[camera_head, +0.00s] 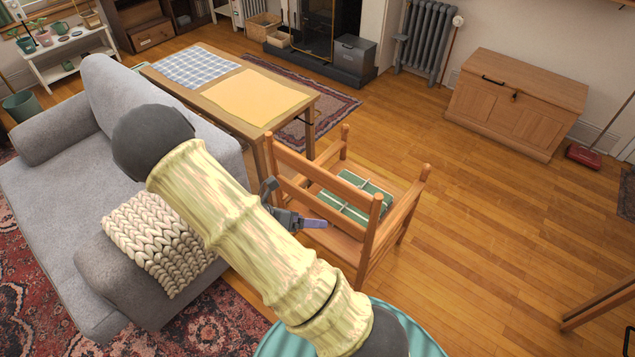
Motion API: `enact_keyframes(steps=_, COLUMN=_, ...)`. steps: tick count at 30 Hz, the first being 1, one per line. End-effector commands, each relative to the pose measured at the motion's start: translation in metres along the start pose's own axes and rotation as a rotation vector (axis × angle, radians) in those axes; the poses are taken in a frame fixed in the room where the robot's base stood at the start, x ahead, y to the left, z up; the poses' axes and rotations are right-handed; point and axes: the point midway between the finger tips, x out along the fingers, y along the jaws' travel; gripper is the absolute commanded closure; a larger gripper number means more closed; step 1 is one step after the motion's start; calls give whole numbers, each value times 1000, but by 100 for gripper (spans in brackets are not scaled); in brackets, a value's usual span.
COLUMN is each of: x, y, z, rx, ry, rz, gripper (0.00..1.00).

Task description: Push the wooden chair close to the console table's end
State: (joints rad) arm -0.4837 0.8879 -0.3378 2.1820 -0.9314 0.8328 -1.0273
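The wooden chair (400,205) stands at the near right end of the console table (268,131), with its slatted back toward me. A green wrapped parcel with pale ribbon lies on its seat. In the picture the chair's far left post overlaps the table's end; any gap between them is hard to judge. My gripper (300,220) is low at the near side of the chair's back, by the lower rails. I cannot tell if it touches the chair. My pale, wood-patterned arm hides part of the view, and the finger opening is unclear.
A grey sofa (85,185) with a knitted throw (158,240) stands along the table's left side. A wooden chest (515,105) stands by the wall at right. A patterned rug (325,105) lies beyond the table. The floor right of the chair is clear.

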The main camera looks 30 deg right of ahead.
Motion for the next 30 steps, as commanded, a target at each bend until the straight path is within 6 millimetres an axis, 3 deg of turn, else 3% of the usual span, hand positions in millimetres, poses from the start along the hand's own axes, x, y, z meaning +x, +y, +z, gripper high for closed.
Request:
enact_keyframes(steps=6, x=19, y=56, z=8, rx=-499, ry=-371, rz=-120, gripper=13)
enact_keyframes(steps=13, x=11, y=107, z=17, rx=-870, ry=-681, rz=-274, gripper=13)
enact_keyframes(steps=17, x=8, y=115, z=19, rx=-935, ry=-737, rz=-308, gripper=13)
enact_keyframes(steps=30, x=13, y=116, z=23, rx=-934, ry=-734, rz=-308, gripper=13)
